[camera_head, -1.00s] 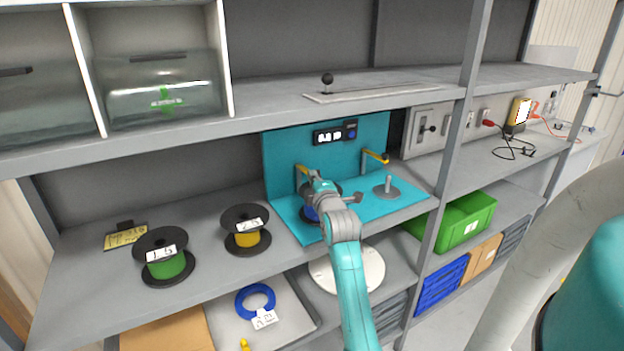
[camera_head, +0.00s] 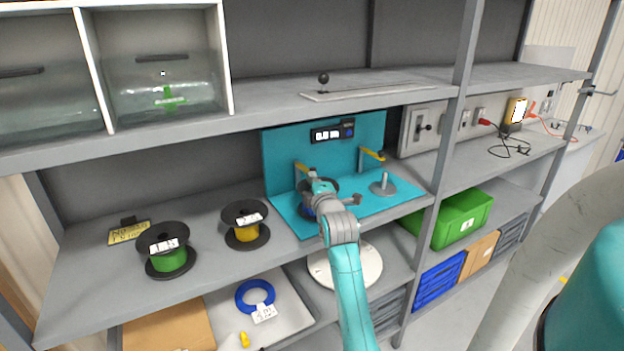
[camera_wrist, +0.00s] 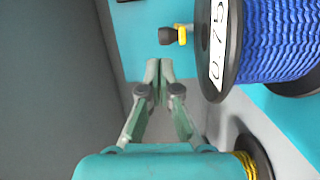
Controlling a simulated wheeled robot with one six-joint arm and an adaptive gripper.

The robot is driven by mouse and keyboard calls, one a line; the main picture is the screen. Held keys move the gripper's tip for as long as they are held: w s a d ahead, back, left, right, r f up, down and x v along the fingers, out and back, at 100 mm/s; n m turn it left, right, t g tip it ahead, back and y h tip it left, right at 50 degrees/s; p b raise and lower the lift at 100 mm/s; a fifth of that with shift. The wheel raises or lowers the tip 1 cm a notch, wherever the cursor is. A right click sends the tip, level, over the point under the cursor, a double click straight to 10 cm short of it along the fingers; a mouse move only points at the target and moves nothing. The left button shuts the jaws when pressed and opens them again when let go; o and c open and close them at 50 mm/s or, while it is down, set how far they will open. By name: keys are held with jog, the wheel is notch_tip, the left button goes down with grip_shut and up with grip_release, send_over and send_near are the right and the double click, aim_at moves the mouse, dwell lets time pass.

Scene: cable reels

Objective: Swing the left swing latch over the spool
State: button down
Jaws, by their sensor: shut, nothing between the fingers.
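The blue spool (camera_wrist: 270,40), labelled 0.75, sits on the left of the teal station; in the head view my arm mostly hides it. The left swing latch (camera_head: 304,167) is a yellow arm on a post behind the spool. In the wrist view its yellow part and dark knob (camera_wrist: 168,37) show at the spool's left edge, clear of my fingers. My gripper (camera_wrist: 159,72) is shut and empty, beside the spool's black flange and short of the knob. In the head view my gripper (camera_head: 314,180) is in front of the latch.
The right swing latch (camera_head: 372,154) stands behind an empty spindle (camera_head: 384,183). Green (camera_head: 168,257) and yellow (camera_head: 245,232) spools stand on the shelf to the left. The teal back panel (camera_head: 280,150) and the upper shelf (camera_head: 250,112) bound the space.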

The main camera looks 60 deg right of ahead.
jog(key=s+d, duration=0.1)
jog(key=s, duration=0.6)
jog(key=shift+s+d+f, duration=0.15)
jog(key=shift+s+d, duration=0.05)
jog(key=shift+d, duration=0.15)
